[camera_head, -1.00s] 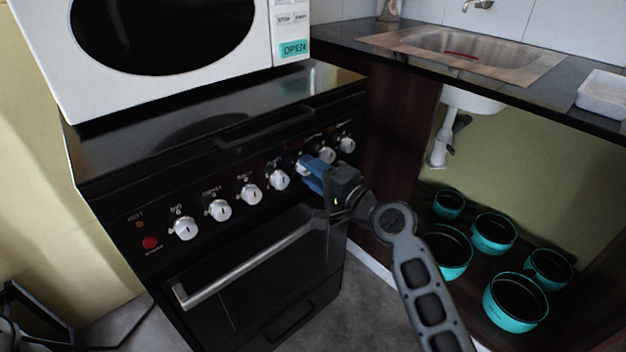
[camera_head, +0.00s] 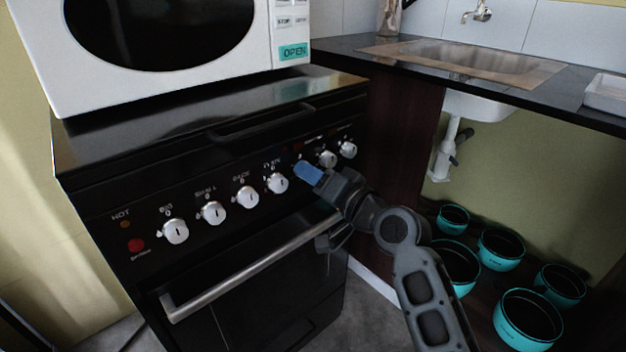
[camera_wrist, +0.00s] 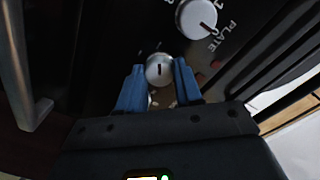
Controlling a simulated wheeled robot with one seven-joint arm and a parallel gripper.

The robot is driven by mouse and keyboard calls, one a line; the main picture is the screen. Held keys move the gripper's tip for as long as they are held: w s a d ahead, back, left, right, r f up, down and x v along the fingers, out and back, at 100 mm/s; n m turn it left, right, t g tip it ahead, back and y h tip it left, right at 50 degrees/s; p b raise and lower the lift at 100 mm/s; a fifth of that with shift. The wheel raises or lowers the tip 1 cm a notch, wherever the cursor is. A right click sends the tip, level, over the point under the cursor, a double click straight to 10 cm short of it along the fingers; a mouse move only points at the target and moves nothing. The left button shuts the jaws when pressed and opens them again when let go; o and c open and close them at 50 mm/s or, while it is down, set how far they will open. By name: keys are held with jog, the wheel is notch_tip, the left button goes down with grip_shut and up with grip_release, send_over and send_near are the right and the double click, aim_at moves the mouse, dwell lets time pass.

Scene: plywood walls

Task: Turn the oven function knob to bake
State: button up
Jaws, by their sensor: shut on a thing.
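The black oven (camera_head: 240,290) has a row of round silver knobs along its front panel. My gripper (camera_head: 308,173) reaches this panel from the right, with a blue finger against the row. It hides the knob there, between the knob with small markings (camera_head: 277,183) on its left and another knob (camera_head: 327,158) on its right. In the wrist view, a silver knob (camera_wrist: 160,69) with a dark pointer line sits between my blue fingertips (camera_wrist: 159,74), which are shut on it. I cannot read its label. The neighbouring knob (camera_wrist: 197,18) is marked PLATE.
A long oven door handle (camera_head: 245,268) runs below the knobs, under my wrist. A white microwave (camera_head: 285,30) stands on the oven. To the right is a counter with a sink (camera_head: 480,62); several teal pots (camera_head: 528,320) stand beneath it.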

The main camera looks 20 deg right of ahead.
jog(key=shift+a+f, duration=0.1)
jog(key=shift+f, duration=0.05)
jog(key=o, duration=1)
jog(key=shift+o, duration=0.2)
jog(key=shift+s, duration=0.15)
jog(key=v, duration=0.7)
jog(key=shift+s+p, duration=0.25)
jog(key=shift+p, duration=0.1)
